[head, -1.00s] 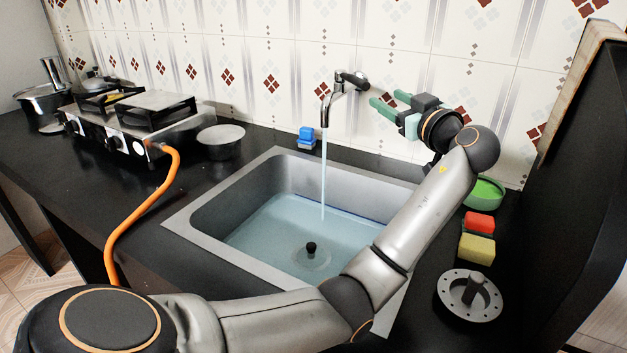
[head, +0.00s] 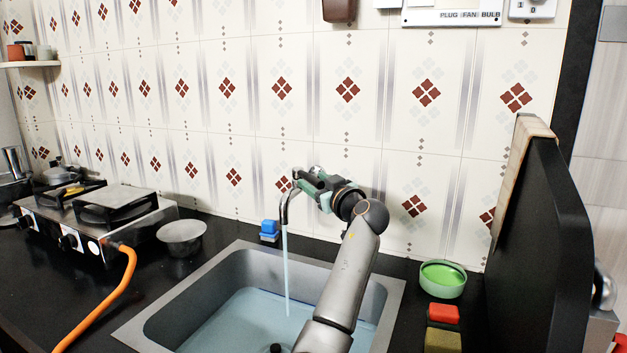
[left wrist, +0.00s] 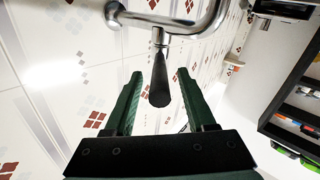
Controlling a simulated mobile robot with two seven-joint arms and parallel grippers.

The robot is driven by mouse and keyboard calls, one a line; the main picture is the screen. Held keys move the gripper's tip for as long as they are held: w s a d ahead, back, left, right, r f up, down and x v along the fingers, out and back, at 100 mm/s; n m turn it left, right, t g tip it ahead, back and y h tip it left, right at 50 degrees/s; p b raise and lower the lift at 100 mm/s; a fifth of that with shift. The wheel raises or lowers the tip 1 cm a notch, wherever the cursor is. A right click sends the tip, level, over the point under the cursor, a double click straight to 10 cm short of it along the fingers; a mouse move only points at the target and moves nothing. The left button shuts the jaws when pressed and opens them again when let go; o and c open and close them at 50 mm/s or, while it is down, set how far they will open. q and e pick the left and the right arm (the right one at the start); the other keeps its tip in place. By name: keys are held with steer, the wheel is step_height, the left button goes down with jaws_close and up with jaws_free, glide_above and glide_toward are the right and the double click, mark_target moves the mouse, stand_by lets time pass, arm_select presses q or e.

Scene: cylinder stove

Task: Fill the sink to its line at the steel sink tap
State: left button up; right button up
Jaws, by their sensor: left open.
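The steel tap (head: 284,212) on the tiled wall runs a thin stream of water (head: 287,270) into the steel sink (head: 150,318). Pale blue water (head: 235,325) stands in the basin. The dark plug knob (head: 276,348) is cut by the lower picture edge. My left gripper (head: 306,181) is open at the tap's wall end, partly hiding it. In the left wrist view the tap's dark lever (left wrist: 159,88) lies between the two open green fingers (left wrist: 160,74), with gaps visible on both sides. My right gripper is out of view.
A green bowl (head: 443,279), red sponge (head: 443,313) and yellow sponge (head: 443,340) lie right of the sink. A dark upright panel (head: 545,240) bounds the right.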

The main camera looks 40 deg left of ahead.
arm_select(q)
steer(key=shift+w+a, duration=0.2)
steer(key=shift+a, duration=0.3)
jaws_close()
stand_by(1.2)
